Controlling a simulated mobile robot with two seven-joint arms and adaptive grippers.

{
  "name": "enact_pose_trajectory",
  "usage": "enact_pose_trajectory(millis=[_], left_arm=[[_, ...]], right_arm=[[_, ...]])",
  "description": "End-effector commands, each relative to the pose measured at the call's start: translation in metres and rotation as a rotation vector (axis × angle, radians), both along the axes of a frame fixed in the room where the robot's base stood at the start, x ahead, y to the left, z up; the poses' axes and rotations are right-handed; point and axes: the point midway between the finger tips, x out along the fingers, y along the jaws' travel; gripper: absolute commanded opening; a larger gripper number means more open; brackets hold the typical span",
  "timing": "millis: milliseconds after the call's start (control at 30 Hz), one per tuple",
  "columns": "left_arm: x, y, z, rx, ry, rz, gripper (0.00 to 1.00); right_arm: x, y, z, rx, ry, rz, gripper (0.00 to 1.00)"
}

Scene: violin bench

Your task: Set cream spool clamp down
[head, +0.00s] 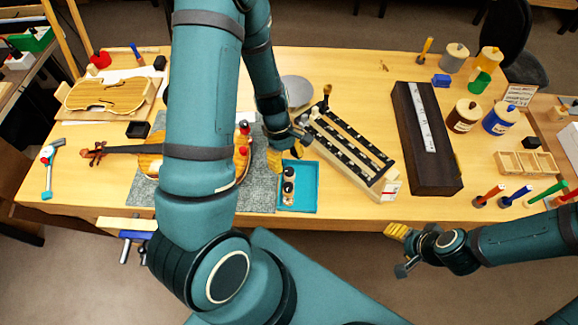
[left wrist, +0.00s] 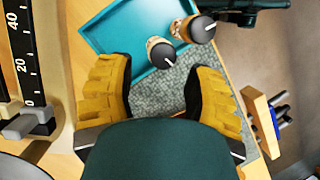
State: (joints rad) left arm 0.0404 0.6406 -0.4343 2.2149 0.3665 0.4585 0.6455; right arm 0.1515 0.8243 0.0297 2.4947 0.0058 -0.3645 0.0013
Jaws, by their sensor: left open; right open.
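Two spool clamps with dark round tops stand in the teal tray (head: 310,203), one (head: 289,173) behind the other (head: 288,189). The left wrist view shows a cream spool clamp (left wrist: 160,51) and a browner one (left wrist: 193,29) inside the tray (left wrist: 122,27). I cannot match them surely between views. My left gripper (head: 287,153) is at the tray's back edge; its yellow fingers (left wrist: 158,78) are spread and nothing is between them. The cream clamp stands just beyond the fingertips, apart from them. My right gripper (head: 398,232) is open and empty off the table's front edge.
The violin (head: 150,149) lies on a grey mat (head: 262,195) left of the tray, with red-topped clamps (head: 244,127) at its body. A slotted rack (head: 345,150) stands right of the tray. My left arm hides part of the violin.

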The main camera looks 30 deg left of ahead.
Motion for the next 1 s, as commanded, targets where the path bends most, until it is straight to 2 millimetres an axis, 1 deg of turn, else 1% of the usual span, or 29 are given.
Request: enact_pose_trajectory(millis=[33, 200, 300, 400, 600, 1000], left_arm=[[0.003, 0.003, 0.013, 0.002, -0.006, -0.001, 0.52], [0.007, 0.013, 0.045, 0.000, -0.004, -0.002, 0.52], [0.008, 0.018, 0.058, 0.000, -0.002, 0.000, 0.52], [0.009, 0.020, 0.067, 0.000, -0.002, 0.000, 0.52], [0.010, 0.023, 0.073, 0.000, 0.001, 0.001, 0.52], [0.009, 0.023, 0.073, 0.000, 0.001, 0.000, 0.52]], right_arm=[[0.000, 0.000, 0.004, 0.001, 0.000, 0.000, 0.59], [0.000, -0.001, 0.011, 0.002, 0.000, 0.000, 0.59], [0.000, -0.001, 0.013, 0.002, 0.000, 0.000, 0.59], [0.000, -0.001, 0.015, 0.003, -0.001, 0.000, 0.59], [0.000, -0.001, 0.016, 0.003, -0.001, 0.000, 0.59], [0.000, -0.001, 0.016, 0.003, -0.001, 0.000, 0.59]])
